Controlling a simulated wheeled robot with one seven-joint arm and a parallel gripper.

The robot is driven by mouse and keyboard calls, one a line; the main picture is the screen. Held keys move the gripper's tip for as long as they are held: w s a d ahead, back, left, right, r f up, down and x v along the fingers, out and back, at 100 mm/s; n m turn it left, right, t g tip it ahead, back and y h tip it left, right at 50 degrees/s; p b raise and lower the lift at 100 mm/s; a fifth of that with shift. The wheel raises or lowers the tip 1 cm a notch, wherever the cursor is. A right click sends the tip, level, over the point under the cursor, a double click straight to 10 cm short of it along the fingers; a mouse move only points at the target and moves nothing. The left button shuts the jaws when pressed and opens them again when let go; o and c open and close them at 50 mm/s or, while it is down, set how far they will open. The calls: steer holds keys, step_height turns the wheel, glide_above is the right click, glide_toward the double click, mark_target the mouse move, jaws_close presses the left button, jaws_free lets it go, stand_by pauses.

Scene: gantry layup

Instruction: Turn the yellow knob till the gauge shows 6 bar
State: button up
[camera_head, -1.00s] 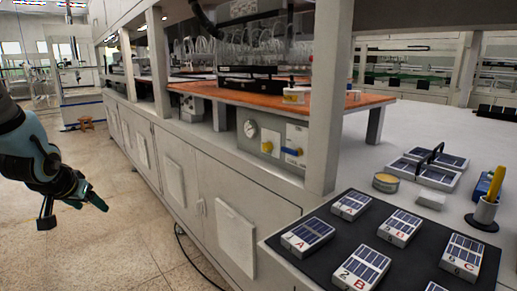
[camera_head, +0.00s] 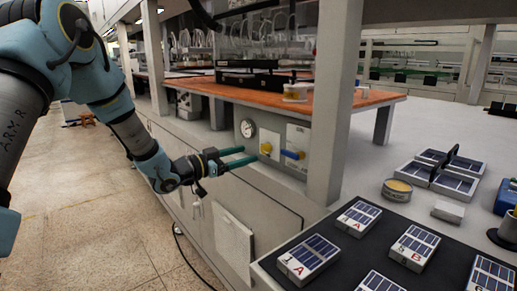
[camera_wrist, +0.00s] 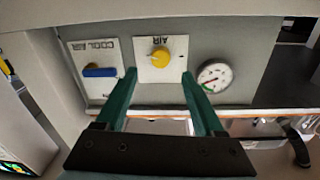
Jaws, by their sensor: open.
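The yellow knob (camera_head: 266,148) sits on a white plate on the grey panel under the orange shelf. In the wrist view the yellow knob (camera_wrist: 160,57) is on a plate marked AIR, ahead of and between my fingers. The round gauge (camera_head: 248,128) is left of the knob in the head view; in the wrist view the gauge (camera_wrist: 214,76) is at the right, and its reading is too small to tell. My gripper (camera_head: 250,156) has green fingers, open and empty, pointing at the panel. It also shows in the wrist view (camera_wrist: 158,78), apart from the knob.
A blue handle (camera_head: 292,154) is right of the knob, and in the wrist view the blue handle (camera_wrist: 100,72) is on a plate marked COOL AIR. A grey post (camera_head: 333,100) stands right of the panel. A black mat (camera_head: 335,262) with solar tiles lies at the front right.

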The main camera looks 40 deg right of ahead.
mark_target(263, 149)
steer(key=d, duration=0.4)
steer(key=d+p, duration=0.1)
steer(key=d, duration=0.1)
steer(key=shift+s, duration=0.3)
steer(key=shift+a, duration=0.1)
jaws_close()
